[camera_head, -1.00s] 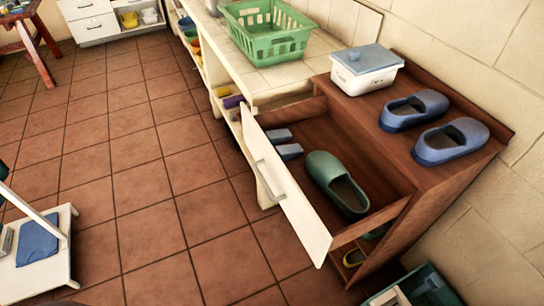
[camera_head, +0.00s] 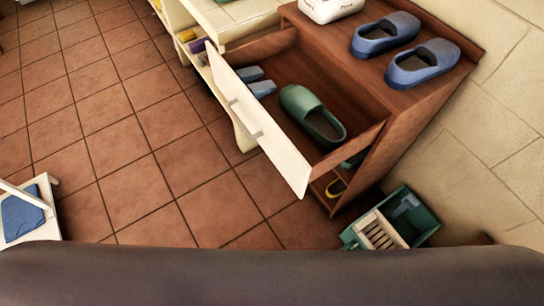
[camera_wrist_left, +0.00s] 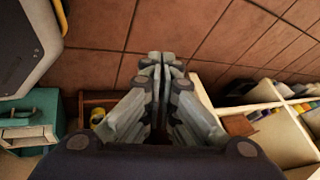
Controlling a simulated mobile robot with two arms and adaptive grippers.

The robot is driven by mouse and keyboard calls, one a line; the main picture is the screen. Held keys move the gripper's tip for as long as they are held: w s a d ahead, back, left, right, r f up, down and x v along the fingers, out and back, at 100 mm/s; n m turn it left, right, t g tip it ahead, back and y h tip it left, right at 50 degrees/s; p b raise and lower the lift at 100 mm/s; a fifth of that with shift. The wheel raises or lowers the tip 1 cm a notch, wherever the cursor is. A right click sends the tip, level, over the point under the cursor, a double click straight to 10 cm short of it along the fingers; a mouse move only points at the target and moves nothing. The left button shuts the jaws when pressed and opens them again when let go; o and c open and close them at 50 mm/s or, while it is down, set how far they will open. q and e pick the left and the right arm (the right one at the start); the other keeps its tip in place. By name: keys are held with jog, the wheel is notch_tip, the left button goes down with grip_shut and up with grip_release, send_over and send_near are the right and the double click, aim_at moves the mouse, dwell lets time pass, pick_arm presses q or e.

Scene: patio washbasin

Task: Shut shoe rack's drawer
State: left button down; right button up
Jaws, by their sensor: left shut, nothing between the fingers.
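The brown wooden shoe rack (camera_head: 392,132) stands against the wall in the head view. Its drawer (camera_head: 262,132) is pulled out over the floor, with a white front and a metal handle (camera_head: 245,121). A green clog (camera_head: 312,115) and a pair of blue-grey items (camera_head: 256,80) lie inside it. In the left wrist view my left gripper (camera_wrist_left: 162,60) is shut and empty, with tiled floor beyond its tips. Part of the brown rack (camera_wrist_left: 95,100) shows beside it; the gripper hides what lies directly behind. My right gripper is in neither view.
Two blue clogs (camera_head: 385,35) and a white box (camera_head: 332,8) rest on the rack's top. A green crate (camera_head: 412,215) stands on the floor by the rack. A white stand (camera_head: 45,222) is at the left. Tiled floor before the drawer is clear.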

aim_at(288, 168)
pick_arm(q)
jog(key=w+d+r+m+t+h, duration=0.3)
jog(key=w+r+m, duration=0.25)
jog(key=r, duration=0.35)
jog(key=w+d+r+m+t+h, duration=0.25)
jog(key=w+d+r+m, duration=0.2)
jog(key=w+r, duration=0.35)
jog(key=s+d+r+m+g+h, duration=0.1)
jog(key=s+d+r+m+h, duration=0.2)
jog(key=r, duration=0.4)
jog(key=s+d+r+m+h, duration=0.1)
jog(key=d+r+m+h, duration=0.25)
jog(key=r, duration=0.25)
jog(key=s+d+r+m+g+h, duration=0.1)
jog(key=s+d+r+m+h, duration=0.1)
jog(key=d+r+m, duration=0.4)
jog(key=shift+n, duration=0.85)
jog(key=x, duration=0.4)
jog(key=w+r+p+x, duration=0.1)
jog(key=x, duration=0.3)
jog(key=a+x, duration=0.1)
jog(key=x, duration=0.3)
jog(key=shift+w+r+p, duration=0.15)
jog(key=shift+w+p, duration=0.1)
jog(key=shift+p, duration=0.15)
